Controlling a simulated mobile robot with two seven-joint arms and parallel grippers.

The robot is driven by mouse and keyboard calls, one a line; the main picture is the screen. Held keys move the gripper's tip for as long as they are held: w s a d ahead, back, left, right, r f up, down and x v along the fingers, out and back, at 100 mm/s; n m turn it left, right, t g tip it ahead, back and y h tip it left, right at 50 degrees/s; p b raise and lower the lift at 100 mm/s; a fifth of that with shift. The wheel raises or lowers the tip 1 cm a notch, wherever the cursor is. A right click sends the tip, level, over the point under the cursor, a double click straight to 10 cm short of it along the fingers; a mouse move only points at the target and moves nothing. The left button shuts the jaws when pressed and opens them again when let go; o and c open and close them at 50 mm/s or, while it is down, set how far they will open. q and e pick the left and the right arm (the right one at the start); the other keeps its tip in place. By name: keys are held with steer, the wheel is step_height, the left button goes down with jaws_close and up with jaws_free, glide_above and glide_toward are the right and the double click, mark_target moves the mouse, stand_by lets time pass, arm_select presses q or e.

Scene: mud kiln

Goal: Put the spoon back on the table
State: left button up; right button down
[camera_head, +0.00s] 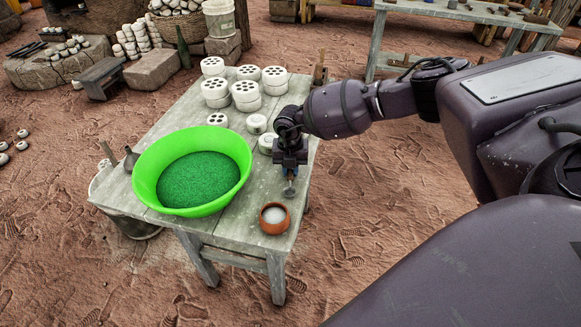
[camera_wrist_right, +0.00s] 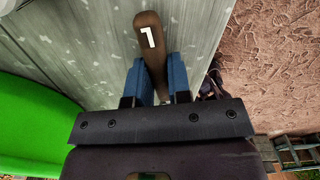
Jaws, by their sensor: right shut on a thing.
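My right gripper (camera_head: 290,168) is above the right side of the grey wooden table (camera_head: 178,116), pointing down. It is shut on the spoon, whose round grey end (camera_head: 289,190) shows below the fingers. In the right wrist view the blue fingers (camera_wrist_right: 157,66) grip the spoon's brown handle (camera_wrist_right: 151,35), which bears a white mark like a 1. The table (camera_wrist_right: 75,40) lies beneath the handle there. I cannot tell whether the spoon touches the tabletop. My left gripper is not in view.
A small orange bowl with white contents (camera_head: 274,217) stands just in front of the spoon. A large green basin (camera_head: 144,168) fills the table's left front. Several white perforated pieces (camera_head: 245,91) stand at the back. Bare tabletop lies around the spoon's end.

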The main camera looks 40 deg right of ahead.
steer(key=shift+f, duration=0.1)
steer(key=shift+c, duration=2.1)
jaws_free()
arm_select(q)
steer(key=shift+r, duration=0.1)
arm_select(e)
steer(key=shift+r+p, duration=1.2)
steer(key=shift+r, duration=0.9)
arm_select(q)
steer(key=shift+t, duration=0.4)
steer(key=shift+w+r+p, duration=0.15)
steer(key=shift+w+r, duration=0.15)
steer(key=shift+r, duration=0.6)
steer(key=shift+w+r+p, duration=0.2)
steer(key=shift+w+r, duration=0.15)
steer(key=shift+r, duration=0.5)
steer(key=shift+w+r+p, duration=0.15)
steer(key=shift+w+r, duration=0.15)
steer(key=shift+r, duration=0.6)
arm_select(e)
steer(key=shift+r, duration=0.9)
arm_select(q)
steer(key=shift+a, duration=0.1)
